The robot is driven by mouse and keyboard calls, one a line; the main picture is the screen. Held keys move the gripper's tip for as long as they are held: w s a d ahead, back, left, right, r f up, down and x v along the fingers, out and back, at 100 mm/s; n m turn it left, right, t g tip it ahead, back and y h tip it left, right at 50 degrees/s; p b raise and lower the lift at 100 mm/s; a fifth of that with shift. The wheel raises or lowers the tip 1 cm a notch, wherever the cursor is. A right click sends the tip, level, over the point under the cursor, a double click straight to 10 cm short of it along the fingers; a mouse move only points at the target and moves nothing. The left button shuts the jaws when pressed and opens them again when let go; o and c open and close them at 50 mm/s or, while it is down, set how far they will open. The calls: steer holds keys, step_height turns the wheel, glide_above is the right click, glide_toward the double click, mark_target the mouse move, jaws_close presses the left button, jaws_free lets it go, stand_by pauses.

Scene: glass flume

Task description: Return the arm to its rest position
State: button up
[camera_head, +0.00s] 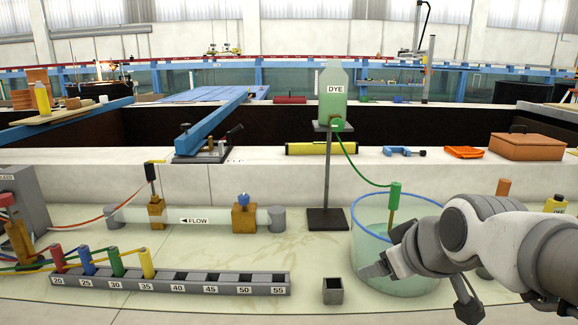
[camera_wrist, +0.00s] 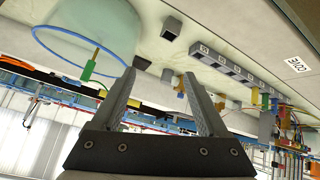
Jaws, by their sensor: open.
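My arm reaches in from the right in the head view, with my gripper (camera_head: 374,269) in front of the glass tank with a blue rim (camera_head: 356,222). In the wrist view my gripper (camera_wrist: 165,95) has its two fingers spread wide with nothing between them. The wrist view is turned over, with the bench at the top and the hall below. The tank (camera_wrist: 100,30) shows there at upper left, beside the left finger. My arm hides the tank's right side in the head view.
A green dye probe (camera_head: 394,197) hangs in the tank on a tube from the dye bottle (camera_head: 333,95) on its stand. A small dark square cup (camera_head: 333,291) and the numbered slot rack (camera_head: 170,284) with several coloured plugs stand left of my gripper. Bare bench lies between flow pipe and rack.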

steer(key=s+a+f+m+g+h, duration=0.1)
steer(key=s+f+m+g, duration=0.15)
steer(key=s, duration=0.45)
steer(key=s+a+f+m+g, duration=0.1)
steer(key=s+f+m, duration=0.15)
steer(key=s, duration=0.35)
step_height(320, 180, up, 20)
steer(key=p, duration=1.9)
steer(key=shift+d+r, duration=0.15)
steer(key=shift+d, duration=0.05)
